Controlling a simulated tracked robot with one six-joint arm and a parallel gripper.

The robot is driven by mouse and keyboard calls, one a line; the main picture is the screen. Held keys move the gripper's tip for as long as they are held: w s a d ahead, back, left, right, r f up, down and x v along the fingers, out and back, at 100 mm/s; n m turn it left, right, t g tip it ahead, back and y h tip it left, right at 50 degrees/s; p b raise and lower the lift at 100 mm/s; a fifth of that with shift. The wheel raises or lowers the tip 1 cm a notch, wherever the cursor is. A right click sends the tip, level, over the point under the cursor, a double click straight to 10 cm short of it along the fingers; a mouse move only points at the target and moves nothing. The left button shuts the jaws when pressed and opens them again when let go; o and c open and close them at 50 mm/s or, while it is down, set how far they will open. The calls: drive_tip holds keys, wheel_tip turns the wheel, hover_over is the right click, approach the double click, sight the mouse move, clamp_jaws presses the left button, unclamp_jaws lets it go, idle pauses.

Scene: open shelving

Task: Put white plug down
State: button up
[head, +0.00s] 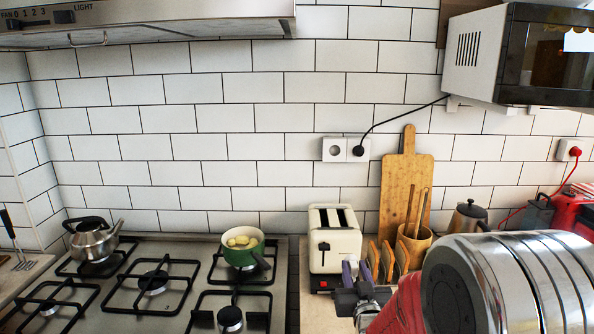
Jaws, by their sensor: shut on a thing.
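My gripper (352,272) is low in the head view, in front of the cream toaster's right side and left of the wooden toast rack. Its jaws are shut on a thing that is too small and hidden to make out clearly. I cannot pick out a white plug anywhere else in view. My arm covers the lower right of the picture.
The cream toaster (334,238) stands by the stove (150,285), which bears a kettle (94,240) and a green pot (243,250). A toast rack (386,262), utensil pot (415,247) and cutting board (407,185) crowd the counter. A black plug (358,151) sits in the wall socket.

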drive_tip(key=s+f, duration=0.3)
drive_tip(key=f, duration=0.2)
drive_tip(key=shift+d+f, duration=0.25)
drive_tip(key=shift+d, duration=0.2)
drive_tip(key=shift+a, duration=0.1)
